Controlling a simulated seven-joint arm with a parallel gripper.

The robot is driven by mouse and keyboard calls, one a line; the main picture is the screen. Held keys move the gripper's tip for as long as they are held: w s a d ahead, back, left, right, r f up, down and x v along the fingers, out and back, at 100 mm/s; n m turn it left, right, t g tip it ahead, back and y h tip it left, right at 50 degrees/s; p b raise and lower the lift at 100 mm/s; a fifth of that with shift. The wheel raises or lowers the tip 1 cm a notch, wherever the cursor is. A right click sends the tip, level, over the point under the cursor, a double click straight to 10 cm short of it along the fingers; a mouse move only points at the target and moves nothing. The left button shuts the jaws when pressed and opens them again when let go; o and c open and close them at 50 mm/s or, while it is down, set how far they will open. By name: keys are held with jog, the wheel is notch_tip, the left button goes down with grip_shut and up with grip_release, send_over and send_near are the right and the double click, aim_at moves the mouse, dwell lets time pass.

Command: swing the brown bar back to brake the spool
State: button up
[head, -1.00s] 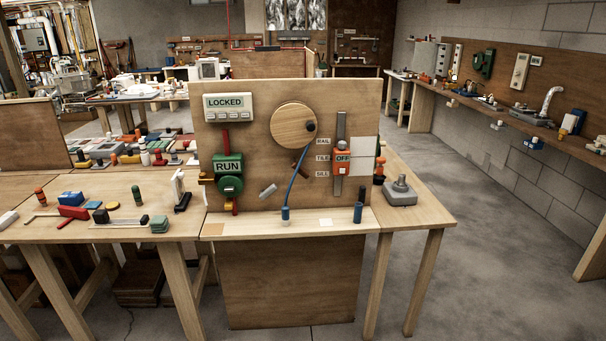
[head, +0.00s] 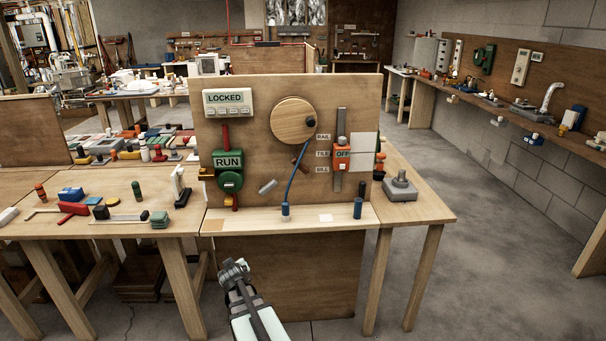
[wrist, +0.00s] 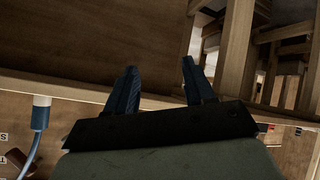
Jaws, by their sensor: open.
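The spool (head: 293,121) is a round wooden disc with a dark peg, high on the upright wooden board. The brown bar (head: 301,156) is short, dark and tilted, just below the spool; whether it touches the spool is unclear. A brown piece that looks like this bar (wrist: 25,158) shows at the lower left of the wrist view. A blue cord (head: 297,172) runs from the spool's peg down to a blue plug (head: 286,211). My gripper (head: 231,266) is in front of and below the board's shelf, far from the bar. In the wrist view its two dark fingers (wrist: 159,85) are apart with nothing between them.
The board also bears a green RUN unit (head: 229,171), a LOCKED box (head: 229,103) and an orange OFF slider (head: 341,159). The floor in front is clear.

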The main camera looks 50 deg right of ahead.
jog(key=s+d+r+t+h, duration=0.1)
jog(key=d+r+t+h, duration=0.1)
jog(key=d+r, duration=0.5)
jog(key=s+d+r+t+h, duration=0.15)
jog(key=d+r, duration=0.25)
jog(key=d, duration=0.7)
jog(key=n+t, duration=0.6)
jog(key=t, duration=0.1)
send_near(304, 170)
jog(key=shift+g+h, duration=0.25)
jog(key=x, duration=1.1)
jog(key=shift+w, duration=0.2)
jog(key=shift+c, duration=0.5)
grip_shut()
